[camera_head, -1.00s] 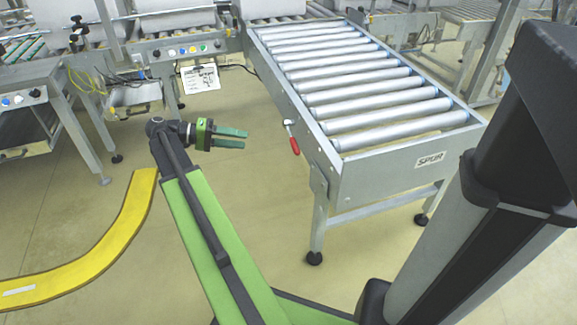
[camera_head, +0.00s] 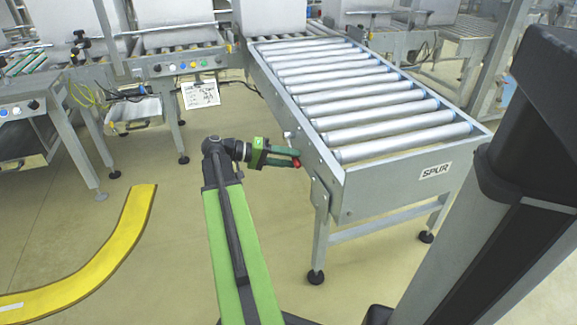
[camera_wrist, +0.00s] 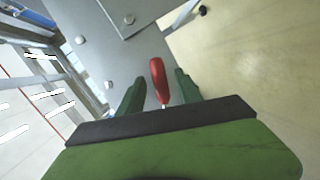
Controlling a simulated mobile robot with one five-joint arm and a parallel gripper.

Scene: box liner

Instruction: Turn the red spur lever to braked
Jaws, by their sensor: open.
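The red lever (camera_wrist: 158,80) is on the side of the roller conveyor marked SPUR (camera_head: 436,171). In the wrist view its red handle stands between the two green fingers of my gripper (camera_wrist: 160,88), with a visible gap to the right finger and a smaller one to the left. In the head view my gripper (camera_head: 290,158) is at the conveyor's left side, and only the red tip of the lever shows by the fingertips. The gripper is open around the handle. The lever's pivot is mostly hidden in both views.
The spur conveyor's side plate (camera_wrist: 85,35) and front leg (camera_head: 320,235) are close to my gripper. A clipboard (camera_head: 200,94) hangs at the back. A curved yellow floor strip (camera_head: 110,250) lies at left. The floor between is clear.

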